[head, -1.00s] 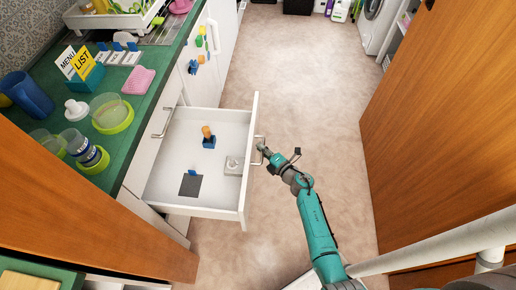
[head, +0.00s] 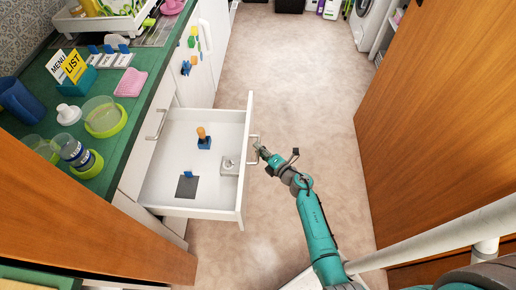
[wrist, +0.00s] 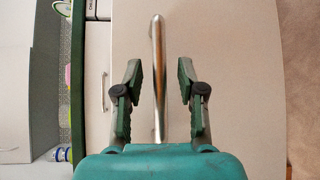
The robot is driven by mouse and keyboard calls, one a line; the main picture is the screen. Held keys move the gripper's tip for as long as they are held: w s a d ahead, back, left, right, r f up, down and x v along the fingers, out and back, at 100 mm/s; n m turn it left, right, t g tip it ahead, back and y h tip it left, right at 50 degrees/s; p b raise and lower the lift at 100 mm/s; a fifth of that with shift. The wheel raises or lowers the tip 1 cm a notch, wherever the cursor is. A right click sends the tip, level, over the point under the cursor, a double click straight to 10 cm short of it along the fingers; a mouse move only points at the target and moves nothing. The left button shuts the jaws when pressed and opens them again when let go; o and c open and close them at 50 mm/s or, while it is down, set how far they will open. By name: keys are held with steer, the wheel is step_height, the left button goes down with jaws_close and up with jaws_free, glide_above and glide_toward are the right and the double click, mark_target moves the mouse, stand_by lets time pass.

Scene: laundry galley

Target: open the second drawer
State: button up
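A white drawer (head: 165,200) stands pulled well out from the cabinet under the green counter, with its inside showing. Its bar handle (head: 256,150) is on the front panel, facing the aisle. In the wrist view the handle (wrist: 158,75) runs upright between my fingers. My gripper (head: 264,152) is at the handle; in the wrist view its two fingers (wrist: 159,95) stand apart, with a gap on each side of the bar. Another panel (head: 172,222) shows below the open drawer, partly hidden by it.
The drawer holds a wooden-handled stamp (head: 203,138), a dark flat square (head: 187,187) and a small pale box (head: 230,166). A second handle (head: 156,123) is on the cabinet face. Wooden panels (head: 440,120) stand at right and lower left. The aisle floor (head: 290,70) is clear.

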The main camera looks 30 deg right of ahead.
steer(key=v, duration=1)
steer(key=shift+s, duration=0.3)
steer(key=s+a+r+m+t+h, duration=0.1)
steer(key=s+a+r+m, duration=0.3)
steer(key=s+a, duration=0.25)
steer(key=s+a+r+m+t+h, duration=0.1)
steer(key=s+a+r+m, duration=0.4)
steer(key=s, duration=0.3)
steer(key=s+a+r+m+g, duration=0.1)
steer(key=s+r+m, duration=0.5)
steer(key=s, duration=0.3)
steer(key=s+a+r+m+g, duration=0.1)
steer(key=s+r+m+g, duration=0.1)
steer(key=s+r+m, duration=0.4)
steer(key=s+r, duration=0.1)
steer(key=s, duration=0.3)
steer(key=shift+s+a+r+h, duration=0.15)
steer(key=shift+a+r+h, duration=0.15)
steer(key=shift+a, duration=0.05)
